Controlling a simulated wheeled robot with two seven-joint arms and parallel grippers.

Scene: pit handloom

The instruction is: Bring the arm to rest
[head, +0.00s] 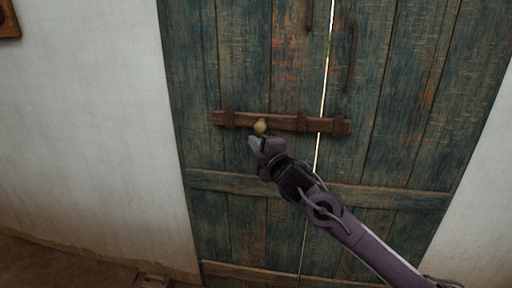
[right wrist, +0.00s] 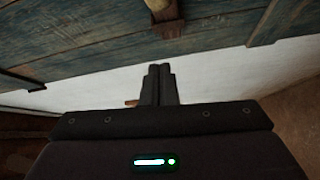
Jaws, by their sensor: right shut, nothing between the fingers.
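My right arm comes in from the lower right of the head view. Its gripper (head: 255,144) is just below the round pale knob (head: 260,126) on the wooden bolt (head: 285,122) of the door. I cannot tell from the head view whether it touches the knob. In the right wrist view the two dark fingers (right wrist: 158,84) are shut together with nothing between them. My left gripper is not in view.
The weathered blue-green double door (head: 245,60) is closed, with a thin bright gap between its leaves. The bolt spans this gap through brackets. White walls (head: 90,120) flank the door. A brown floor (head: 60,265) shows at lower left.

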